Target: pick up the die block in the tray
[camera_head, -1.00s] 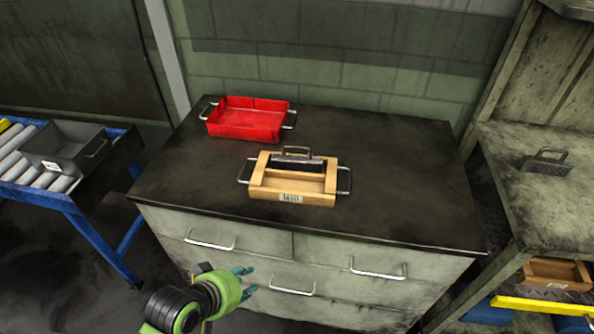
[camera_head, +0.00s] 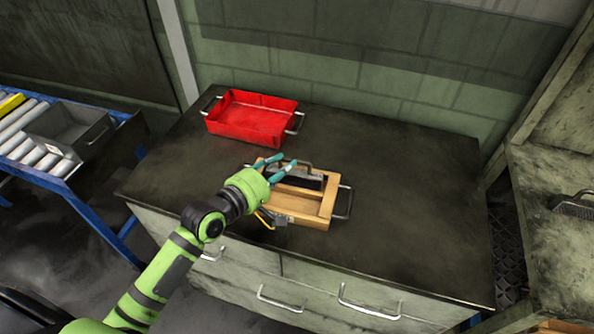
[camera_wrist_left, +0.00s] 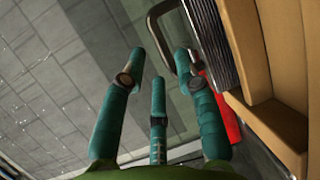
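A wooden tray (camera_head: 318,208) with metal side handles sits on the dark cabinet top. The die block (camera_head: 308,180), dark grey metal with a handle, lies in its rear part, partly hidden by my left gripper (camera_head: 283,166). The gripper's teal fingers are spread and empty, above the tray's left rear side. In the left wrist view, the ridged side of the die block (camera_wrist_left: 216,42) and the tray's wood (camera_wrist_left: 252,50) are at the right. A curved metal handle shows beyond the open fingers (camera_wrist_left: 160,60), with nothing gripped. My right gripper is out of view.
A red tray (camera_head: 250,118) stands behind and left on the cabinet top (camera_head: 410,200). A grey bin (camera_head: 70,130) sits on the roller conveyor at far left. A workbench (camera_head: 560,170) with a dark metal piece (camera_head: 575,205) is at the right. The cabinet top right of the tray is clear.

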